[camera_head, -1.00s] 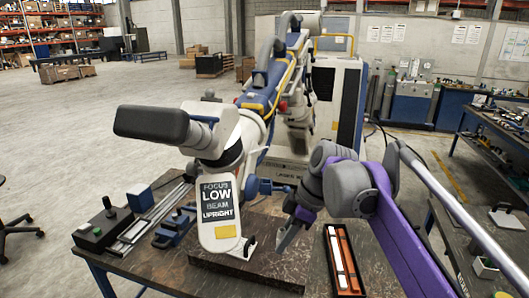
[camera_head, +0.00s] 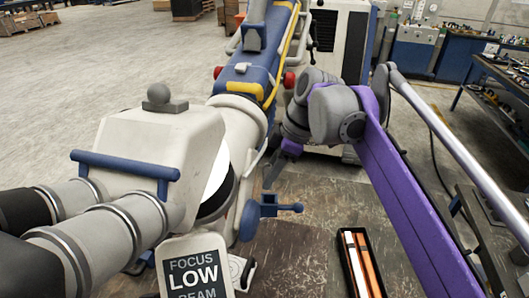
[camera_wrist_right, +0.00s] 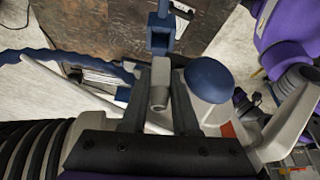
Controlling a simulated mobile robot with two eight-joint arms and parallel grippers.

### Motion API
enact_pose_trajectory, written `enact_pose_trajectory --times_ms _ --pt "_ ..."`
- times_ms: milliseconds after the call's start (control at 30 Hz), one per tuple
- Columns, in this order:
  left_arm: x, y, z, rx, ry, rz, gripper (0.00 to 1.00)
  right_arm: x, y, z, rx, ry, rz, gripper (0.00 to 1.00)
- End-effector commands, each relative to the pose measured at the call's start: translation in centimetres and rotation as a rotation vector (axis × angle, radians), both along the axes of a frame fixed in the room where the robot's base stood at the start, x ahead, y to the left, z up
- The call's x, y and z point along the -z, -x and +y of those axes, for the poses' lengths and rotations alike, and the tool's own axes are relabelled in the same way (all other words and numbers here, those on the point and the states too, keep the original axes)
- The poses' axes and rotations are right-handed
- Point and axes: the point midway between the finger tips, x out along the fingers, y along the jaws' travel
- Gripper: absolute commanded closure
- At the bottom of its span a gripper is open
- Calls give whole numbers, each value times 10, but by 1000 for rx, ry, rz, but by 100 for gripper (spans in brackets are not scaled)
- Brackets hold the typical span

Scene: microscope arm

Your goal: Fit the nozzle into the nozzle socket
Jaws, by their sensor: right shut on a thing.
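A small grey cylindrical nozzle (camera_wrist_right: 159,86) is between the dark fingers of my right gripper (camera_wrist_right: 158,100), which is shut on it. In the head view my right gripper (camera_head: 272,174) is at the right side of the white microscope head (camera_head: 155,145), its tips partly hidden, and the nozzle cannot be made out. A blue square bracket (camera_wrist_right: 160,34) lies just beyond the nozzle in the right wrist view; I cannot tell if it is the nozzle socket. My left gripper is not in view.
A blue fitting with a knob (camera_head: 262,212) sticks out right of the microscope, below my right gripper. A black tray (camera_head: 358,262) with white and orange strips lies on the dark bench (camera_head: 300,240). The thick blue microscope arm (camera_head: 255,65) rises behind.

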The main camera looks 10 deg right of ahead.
Motion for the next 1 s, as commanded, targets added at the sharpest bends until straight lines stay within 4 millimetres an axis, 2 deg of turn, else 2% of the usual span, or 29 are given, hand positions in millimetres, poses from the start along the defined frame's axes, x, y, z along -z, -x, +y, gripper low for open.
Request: enact_pose_trajectory --times_ms 667,1000 --pt "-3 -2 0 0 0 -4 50 -1 1 -5 2 -3 -1 100" --pt "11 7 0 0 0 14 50 24 2 -4 0 -3 4 100"
